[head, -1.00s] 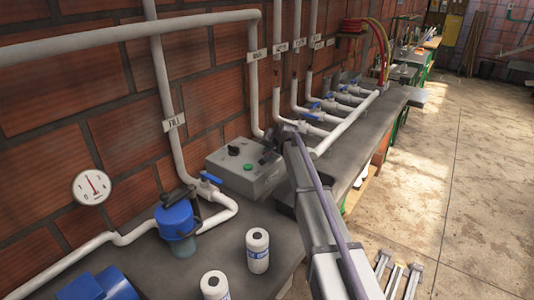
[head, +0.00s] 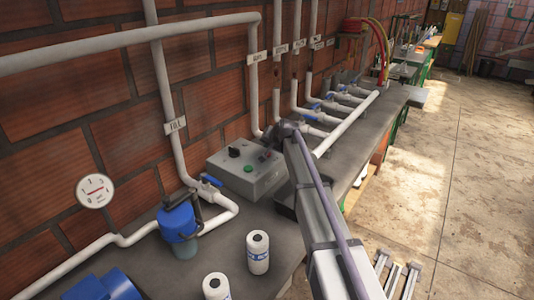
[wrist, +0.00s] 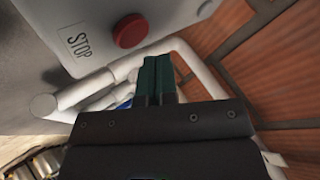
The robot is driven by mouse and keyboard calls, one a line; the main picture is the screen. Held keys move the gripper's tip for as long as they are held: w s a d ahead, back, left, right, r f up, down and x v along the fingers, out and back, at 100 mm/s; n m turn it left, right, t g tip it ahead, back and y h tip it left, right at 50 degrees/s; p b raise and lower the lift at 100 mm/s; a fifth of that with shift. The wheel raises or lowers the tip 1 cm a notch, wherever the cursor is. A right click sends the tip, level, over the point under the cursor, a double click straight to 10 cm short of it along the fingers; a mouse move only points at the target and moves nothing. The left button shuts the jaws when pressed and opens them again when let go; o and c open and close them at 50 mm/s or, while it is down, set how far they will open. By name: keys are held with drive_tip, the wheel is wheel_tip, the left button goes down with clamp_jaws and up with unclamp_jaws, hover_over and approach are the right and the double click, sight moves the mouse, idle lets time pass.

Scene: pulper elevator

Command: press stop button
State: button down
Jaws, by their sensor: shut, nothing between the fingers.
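The red stop button (wrist: 130,31) shows at the top of the wrist view, on the face of a grey control box (head: 262,184). A label reading STOP (wrist: 80,45) is beside it. My gripper (wrist: 157,62) is shut and empty. In the wrist view its fingertips are just below and to the right of the button, and I see a gap between them. In the head view my gripper (head: 268,153) is over the right back part of the box and covers part of it. I cannot make out the stop button clearly there.
The box also carries a black knob (head: 234,152) and a green button (head: 248,169). White pipes (head: 165,90) and blue-handled valves (head: 210,181) run along the brick wall. A blue filter (head: 178,218) and white bottles (head: 258,252) stand in front on the bench.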

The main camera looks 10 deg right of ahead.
drive_tip(key=shift+r+p, duration=2.05)
drive_tip(key=shift+r, duration=0.3)
drive_tip(key=shift+f, duration=0.1)
drive_tip(key=shift+s+f, duration=0.1)
drive_tip(key=shift+s, duration=0.05)
drive_tip(key=s+f+n+g+h, duration=0.1)
drive_tip(key=s+g, duration=0.3)
drive_tip(key=s, duration=1.8)
drive_tip(key=s+f+n+g+h, duration=0.2)
drive_tip(key=s+f+n+g, duration=0.2)
drive_tip(key=s, duration=1.9)
drive_tip(key=shift+s+a+g, duration=0.2)
drive_tip(key=shift+a+g, duration=0.05)
drive_tip(key=shift+g, duration=0.05)
